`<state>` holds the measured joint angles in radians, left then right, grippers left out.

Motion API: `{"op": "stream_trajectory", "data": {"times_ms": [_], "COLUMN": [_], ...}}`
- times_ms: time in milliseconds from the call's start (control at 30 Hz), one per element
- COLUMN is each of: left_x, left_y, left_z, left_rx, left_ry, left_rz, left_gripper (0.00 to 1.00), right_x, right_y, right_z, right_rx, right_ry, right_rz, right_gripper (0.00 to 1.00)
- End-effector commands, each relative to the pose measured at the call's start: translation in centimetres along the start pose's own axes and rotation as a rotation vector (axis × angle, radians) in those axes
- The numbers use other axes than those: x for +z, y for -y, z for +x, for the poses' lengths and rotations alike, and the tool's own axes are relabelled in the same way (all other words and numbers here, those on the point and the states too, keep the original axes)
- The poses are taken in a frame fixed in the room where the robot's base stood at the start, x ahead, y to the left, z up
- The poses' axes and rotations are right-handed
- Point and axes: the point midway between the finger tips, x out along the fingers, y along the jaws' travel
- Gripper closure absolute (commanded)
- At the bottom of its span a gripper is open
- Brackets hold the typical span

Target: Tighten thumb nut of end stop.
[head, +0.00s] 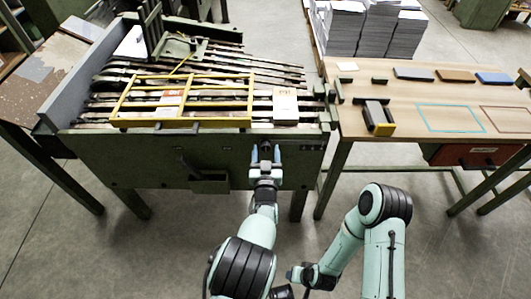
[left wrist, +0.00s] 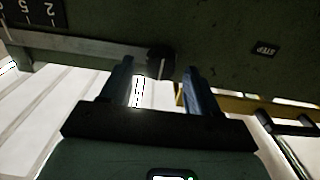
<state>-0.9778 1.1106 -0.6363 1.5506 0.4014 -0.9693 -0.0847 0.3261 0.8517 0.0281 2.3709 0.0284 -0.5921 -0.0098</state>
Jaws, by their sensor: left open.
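In the left wrist view a dark, ridged round knob, which looks like the thumb nut (left wrist: 160,62), sits at the end of a grey bar (left wrist: 85,48). I cannot tell which part is the end stop itself. My left gripper (left wrist: 165,78) is open, with one blue-grey finger on each side of the knob; contact is not clear. In the head view my left gripper (head: 265,154) is at the front face of the green machine (head: 120,165), and the knob cannot be made out. My right gripper (head: 297,274) is low at the bottom centre, away from the machine; its fingers are unclear.
A scale plate with numbers (left wrist: 28,12) and a label reading STEP (left wrist: 265,49) show beside the knob. A yellow frame (head: 185,122) lies over the machine's rails. A wooden table (head: 430,115) with small blocks stands at right. Paper stacks (head: 375,30) stand behind.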

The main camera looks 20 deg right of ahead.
Motion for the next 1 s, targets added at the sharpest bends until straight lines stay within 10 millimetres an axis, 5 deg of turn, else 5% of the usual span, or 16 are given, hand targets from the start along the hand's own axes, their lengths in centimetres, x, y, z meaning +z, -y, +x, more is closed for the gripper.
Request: {"op": "stream_trajectory", "data": {"times_ms": [367,533,1000], "left_x": [-0.03,-0.03,-0.04], "left_y": [0.05,0.03,0.00], "left_z": [0.51,0.49,0.47], "left_rx": [-0.001,0.000,0.000], "left_ry": [0.001,0.001,0.001], "left_rz": [0.001,0.000,0.090], "left_gripper": [0.39,0.94,0.95], "right_x": [0.22,0.22,-0.42], "right_y": [-0.23,-0.23,0.27], "right_z": [0.13,0.14,-0.35], "right_rx": [0.004,0.004,-0.004], "right_ry": [0.007,0.007,-0.013], "right_rz": [0.003,0.003,-0.002], "right_gripper": [0.49,0.49,0.49]}}
